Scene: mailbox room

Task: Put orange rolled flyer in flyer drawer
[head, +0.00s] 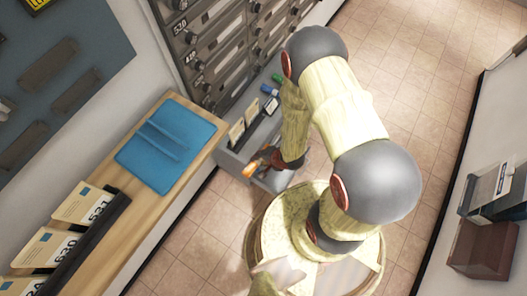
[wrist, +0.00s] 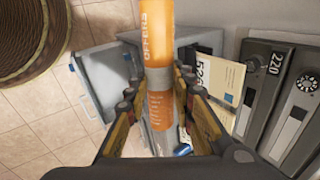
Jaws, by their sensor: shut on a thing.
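My gripper (wrist: 156,88) is shut on the orange rolled flyer (wrist: 157,45), which stands out lengthwise between the fingers with "OFFERS" printed on it. In the head view, my gripper (head: 268,162) is beside the grey unit below the mailboxes, and the flyer's orange end (head: 250,170) shows at its left. In the wrist view, a grey box-like part with a blue mark (wrist: 98,80) is behind and left of the flyer, apparently a pulled-out drawer.
Grey mailboxes (head: 222,40) line the wall. Numbered envelopes (wrist: 222,78) stand in the grey unit beside my gripper. The tiled floor (head: 425,70) is clear at the upper right.

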